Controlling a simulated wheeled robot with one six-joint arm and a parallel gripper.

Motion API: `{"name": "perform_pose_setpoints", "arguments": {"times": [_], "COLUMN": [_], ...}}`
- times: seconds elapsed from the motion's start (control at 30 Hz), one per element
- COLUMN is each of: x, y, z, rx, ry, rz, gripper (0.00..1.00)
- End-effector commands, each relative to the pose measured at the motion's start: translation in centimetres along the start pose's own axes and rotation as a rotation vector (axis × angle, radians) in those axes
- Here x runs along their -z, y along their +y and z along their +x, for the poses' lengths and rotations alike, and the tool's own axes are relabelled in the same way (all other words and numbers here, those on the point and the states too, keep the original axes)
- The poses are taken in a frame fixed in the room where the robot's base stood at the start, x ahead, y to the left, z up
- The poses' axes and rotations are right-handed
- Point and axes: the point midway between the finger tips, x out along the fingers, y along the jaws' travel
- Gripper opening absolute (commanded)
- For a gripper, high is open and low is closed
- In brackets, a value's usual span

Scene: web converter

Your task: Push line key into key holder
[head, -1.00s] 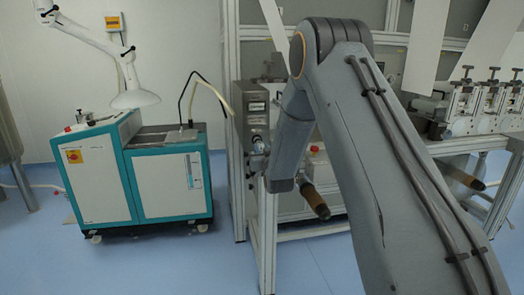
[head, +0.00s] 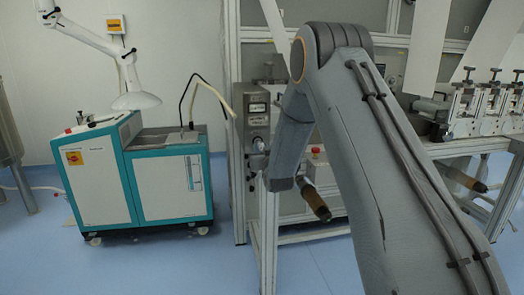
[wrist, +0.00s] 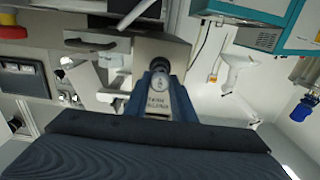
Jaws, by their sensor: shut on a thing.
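My gripper (wrist: 160,88) is shut on the line key (wrist: 158,103), a grey metal piece with dark lettering, held between two blue fingers in the wrist view. The key's far end points at a grey metal box (wrist: 125,50). A dark round part lies just beyond the tip. I cannot tell whether key and box touch. In the head view the grey control box (head: 257,112) stands on the machine frame, with my wrist close to its lower part. My arm hides much of the gripper there. The key holder cannot be made out clearly.
A teal and white cabinet (head: 170,180) stands left of the machine, with a cable and hose above it. Machine rollers (head: 480,105) are at the right.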

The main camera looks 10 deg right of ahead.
Motion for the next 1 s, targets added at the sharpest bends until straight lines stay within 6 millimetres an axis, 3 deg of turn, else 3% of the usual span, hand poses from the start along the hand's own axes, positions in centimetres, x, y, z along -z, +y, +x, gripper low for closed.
{"name": "perform_pose_setpoints", "arguments": {"times": [0.1,0.13,0.23,0.6,1.0], "x": [0.0,0.0,0.0,-0.1,-0.1], "y": [0.0,0.0,0.0,0.0,0.0], "z": [0.0,0.0,0.0,-0.5,-6.4], "rx": [0.000,0.000,0.000,0.000,0.000], "ry": [0.000,0.000,0.000,-0.002,-0.002], "rz": [0.000,0.000,0.000,0.000,0.000], "gripper": [0.00,0.28,0.45,0.45,0.45]}}
